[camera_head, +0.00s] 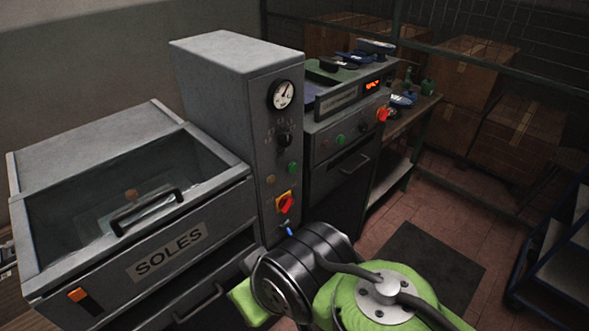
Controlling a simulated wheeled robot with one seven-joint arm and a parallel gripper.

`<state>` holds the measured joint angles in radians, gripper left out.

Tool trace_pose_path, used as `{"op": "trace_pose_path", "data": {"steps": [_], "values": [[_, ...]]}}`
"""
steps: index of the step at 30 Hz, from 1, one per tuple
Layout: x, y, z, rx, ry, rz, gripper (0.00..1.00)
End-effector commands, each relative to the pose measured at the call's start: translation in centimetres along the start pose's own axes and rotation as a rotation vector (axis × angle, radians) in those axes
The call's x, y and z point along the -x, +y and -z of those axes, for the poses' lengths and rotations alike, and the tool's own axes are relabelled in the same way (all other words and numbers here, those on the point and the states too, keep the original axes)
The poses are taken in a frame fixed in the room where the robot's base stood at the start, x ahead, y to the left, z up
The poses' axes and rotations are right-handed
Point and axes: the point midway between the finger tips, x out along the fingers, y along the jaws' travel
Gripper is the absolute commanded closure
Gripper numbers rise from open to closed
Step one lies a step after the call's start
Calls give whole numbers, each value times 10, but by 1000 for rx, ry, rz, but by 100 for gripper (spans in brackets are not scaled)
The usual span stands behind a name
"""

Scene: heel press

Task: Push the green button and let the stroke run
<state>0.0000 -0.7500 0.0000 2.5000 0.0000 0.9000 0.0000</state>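A green button (293,167) sits on the front panel of the tall grey control column (225,95), between a black knob above and a red-and-yellow switch (285,203) below. Another small green button (340,140) is on the machine behind, to the right. My arm reaches in from the bottom, its dark wrist part in front of the column's lower end. My gripper's fingers cannot be made out; they are hidden by my arm or out of view. Nothing visibly touches either green button.
A grey press marked SOLES (165,250) with a clear lid and black handle stands left of the column. A gauge (282,95) is high on the column. A workbench (418,112) stands behind at right, and a blue rack (550,260) at far right. Floor between is clear, with a dark mat (430,258).

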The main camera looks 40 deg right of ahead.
Motion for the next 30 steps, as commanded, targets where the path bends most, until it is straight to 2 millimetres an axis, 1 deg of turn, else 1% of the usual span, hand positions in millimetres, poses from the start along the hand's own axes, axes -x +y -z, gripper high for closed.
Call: {"op": "trace_pose_path", "data": {"steps": [1, 4, 5, 30], "values": [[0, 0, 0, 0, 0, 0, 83], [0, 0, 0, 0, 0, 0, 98], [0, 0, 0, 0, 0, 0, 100], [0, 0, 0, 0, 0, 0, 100]]}}
